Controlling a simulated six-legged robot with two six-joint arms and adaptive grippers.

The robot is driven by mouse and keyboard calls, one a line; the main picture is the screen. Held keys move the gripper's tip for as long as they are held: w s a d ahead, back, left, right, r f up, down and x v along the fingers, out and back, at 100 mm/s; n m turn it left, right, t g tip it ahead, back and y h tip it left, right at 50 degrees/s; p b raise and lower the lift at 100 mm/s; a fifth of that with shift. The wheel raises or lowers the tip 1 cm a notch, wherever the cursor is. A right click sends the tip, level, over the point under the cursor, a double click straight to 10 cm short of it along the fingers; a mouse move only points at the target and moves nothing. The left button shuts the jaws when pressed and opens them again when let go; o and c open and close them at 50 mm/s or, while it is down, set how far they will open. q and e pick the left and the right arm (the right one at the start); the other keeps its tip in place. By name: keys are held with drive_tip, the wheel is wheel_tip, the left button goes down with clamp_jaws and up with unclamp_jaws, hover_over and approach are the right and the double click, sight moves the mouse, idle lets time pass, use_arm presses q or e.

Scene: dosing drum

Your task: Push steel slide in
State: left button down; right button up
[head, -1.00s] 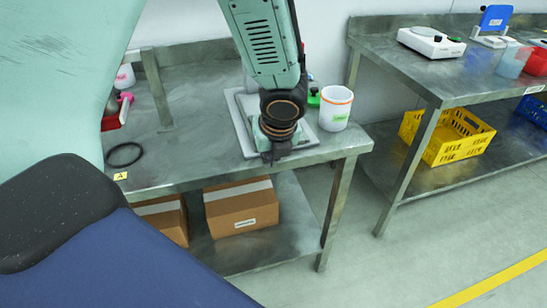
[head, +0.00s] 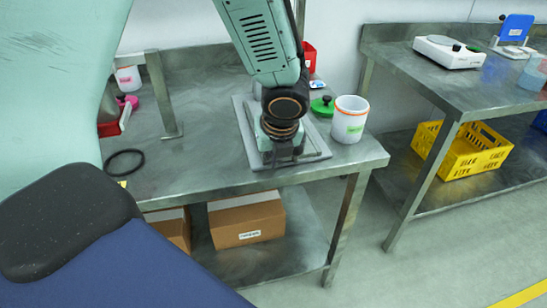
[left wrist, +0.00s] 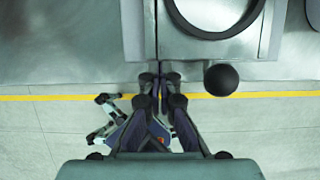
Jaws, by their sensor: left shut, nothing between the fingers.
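My left gripper (head: 284,158) hangs over the front part of a grey tray-like base (head: 246,136) on the steel table. In the left wrist view the shut, empty fingers (left wrist: 160,82) are at the front edge of a steel plate (left wrist: 195,47). A dark ring (left wrist: 172,14) lies on this plate. A black ball knob (left wrist: 221,79) stands at the plate's front edge, right of the fingers and apart from them. The steel slide likely carries this knob, but I cannot tell how far out it is. In the head view my wrist hides it. My right gripper is out of view.
A white tub with an orange band (head: 349,119) and a green lid (head: 322,106) stand right of the base. A black ring (head: 124,162) lies on the left. A second table (head: 437,84) stands right, across a gap.

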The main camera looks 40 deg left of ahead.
use_arm(q)
drive_tip(key=shift+d+r, duration=0.1)
drive_tip(key=shift+d, duration=0.1)
drive_tip(key=shift+w+a+r, duration=0.1)
drive_tip(key=shift+a, duration=0.05)
drive_tip(key=w+a+p, duration=0.6)
drive_tip(key=a, duration=0.1)
drive_tip(key=shift+w+a+r, duration=0.1)
drive_tip(key=shift+a, duration=0.1)
drive_tip(key=w+a, duration=0.1)
drive_tip(key=w+a+p, duration=0.1)
drive_tip(key=shift+a+f, duration=0.25)
drive_tip(key=shift+a, duration=0.05)
drive_tip(key=shift+w+a+f+p, duration=0.1)
drive_tip(key=shift+w+a+p, duration=0.2)
drive_tip(key=shift+a, duration=0.05)
drive_tip(key=shift+s+d, duration=0.1)
